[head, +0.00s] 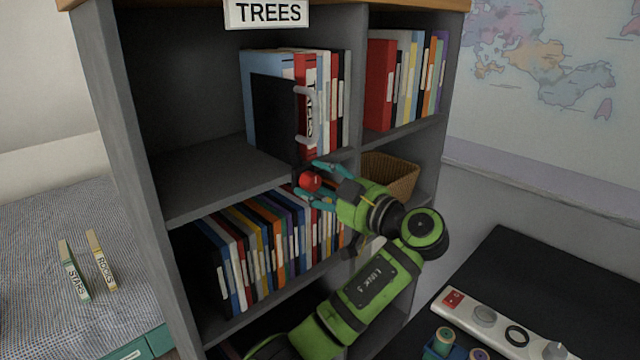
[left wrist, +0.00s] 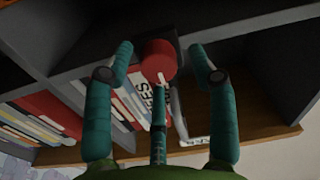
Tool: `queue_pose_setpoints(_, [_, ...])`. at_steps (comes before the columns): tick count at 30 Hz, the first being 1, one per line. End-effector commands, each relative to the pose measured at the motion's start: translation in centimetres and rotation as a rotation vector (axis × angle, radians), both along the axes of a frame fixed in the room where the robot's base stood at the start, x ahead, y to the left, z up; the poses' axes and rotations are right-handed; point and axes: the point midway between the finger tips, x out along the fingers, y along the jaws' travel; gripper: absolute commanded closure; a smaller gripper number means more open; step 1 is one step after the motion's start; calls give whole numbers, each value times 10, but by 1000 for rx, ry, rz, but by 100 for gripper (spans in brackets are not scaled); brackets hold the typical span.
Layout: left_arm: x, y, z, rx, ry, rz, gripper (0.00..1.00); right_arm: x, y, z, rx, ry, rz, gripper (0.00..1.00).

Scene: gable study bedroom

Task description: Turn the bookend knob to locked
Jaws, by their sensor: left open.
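The black bookend (head: 272,115) stands upright on the upper left shelf, against a row of books. A pale handle (head: 299,116) is on its front edge. The round red knob (head: 311,182) is low at its front, by the shelf edge. My left gripper (head: 312,178) is open, with its teal fingers around the knob. In the left wrist view, the red knob (left wrist: 160,60) lies between the spread fingertips of my left gripper (left wrist: 163,60), with gaps at both sides. A small pale mark shows on the knob. I cannot read any lock marking. My right gripper is out of view.
Books (head: 265,250) fill the shelf below, close under my gripper. A wicker basket (head: 392,177) sits in the compartment to the right. A grey divider (head: 356,85) separates the compartments. A black desk (head: 535,275) with small items is at the lower right.

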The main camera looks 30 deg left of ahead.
Motion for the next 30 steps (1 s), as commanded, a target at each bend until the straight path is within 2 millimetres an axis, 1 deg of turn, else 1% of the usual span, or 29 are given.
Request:
queue_pose_setpoints(1, [0, 0, 0, 0, 0, 0, 47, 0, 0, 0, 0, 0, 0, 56])
queue_pose_setpoints(2, [0, 0, 0, 0, 0, 0, 59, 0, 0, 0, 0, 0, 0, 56])
queue_pose_setpoints(3, [0, 0, 0, 0, 0, 0, 75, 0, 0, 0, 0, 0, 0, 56])
queue_pose_setpoints(5, [0, 0, 0, 0, 0, 1, 98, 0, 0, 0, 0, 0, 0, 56])
queue_pose_setpoints(14, [0, 0, 2, 5, 4, 0, 99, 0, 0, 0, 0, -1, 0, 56])
queue_pose_setpoints(19, [0, 0, 3, 22, 46, -1, 99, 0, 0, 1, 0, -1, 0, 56])
queue_pose_setpoints(23, [0, 0, 4, 46, 111, 0, 99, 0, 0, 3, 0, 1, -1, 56])
queue_pose_setpoints(30, [1, 0, 6, 112, 300, 2, 99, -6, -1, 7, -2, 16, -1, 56])
